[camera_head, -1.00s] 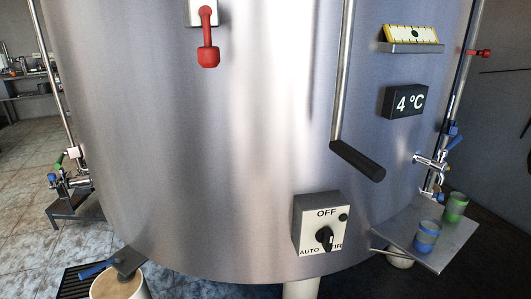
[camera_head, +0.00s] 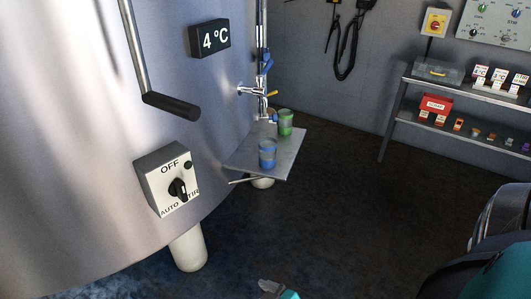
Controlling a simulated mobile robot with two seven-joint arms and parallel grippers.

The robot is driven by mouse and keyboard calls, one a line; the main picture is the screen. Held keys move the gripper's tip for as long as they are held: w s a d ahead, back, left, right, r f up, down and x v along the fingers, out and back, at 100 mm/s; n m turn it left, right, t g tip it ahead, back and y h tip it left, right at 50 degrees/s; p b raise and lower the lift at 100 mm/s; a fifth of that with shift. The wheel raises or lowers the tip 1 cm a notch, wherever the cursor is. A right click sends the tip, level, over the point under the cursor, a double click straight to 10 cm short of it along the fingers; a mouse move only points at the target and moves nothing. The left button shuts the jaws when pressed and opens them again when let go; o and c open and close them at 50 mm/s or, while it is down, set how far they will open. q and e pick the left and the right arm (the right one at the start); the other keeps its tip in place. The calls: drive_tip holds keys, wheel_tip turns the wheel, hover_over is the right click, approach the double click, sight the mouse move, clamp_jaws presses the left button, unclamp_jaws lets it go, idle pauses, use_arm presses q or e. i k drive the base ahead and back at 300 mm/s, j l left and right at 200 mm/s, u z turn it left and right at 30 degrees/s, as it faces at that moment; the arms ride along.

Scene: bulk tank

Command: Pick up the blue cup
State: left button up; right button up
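The blue cup (camera_head: 267,155) stands upright on a grey metal shelf (camera_head: 284,160) at the right side of the big steel tank, in the head view. It is at the shelf's front part. A green cup (camera_head: 285,122) stands behind it and a little to the right, apart from it. Only a small grey and teal part of my body shows at the bottom edge, and a larger teal and dark part at the bottom right. Nothing of mine touches the cup.
The tank (camera_head: 90,190) fills the left, with a dial box (camera_head: 167,180), a handle (camera_head: 171,106) and a 4 °C display (camera_head: 210,38). A blue-levered tap (camera_head: 252,90) is above the shelf. A rack (camera_head: 465,90) stands at right. The floor (camera_head: 330,180) between is clear.

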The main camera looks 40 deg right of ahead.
sight(267, 145)
drive_tip(key=i+l+z, duration=0.1)
drive_tip(key=i+l, duration=0.65)
drive_tip(key=l, duration=0.05)
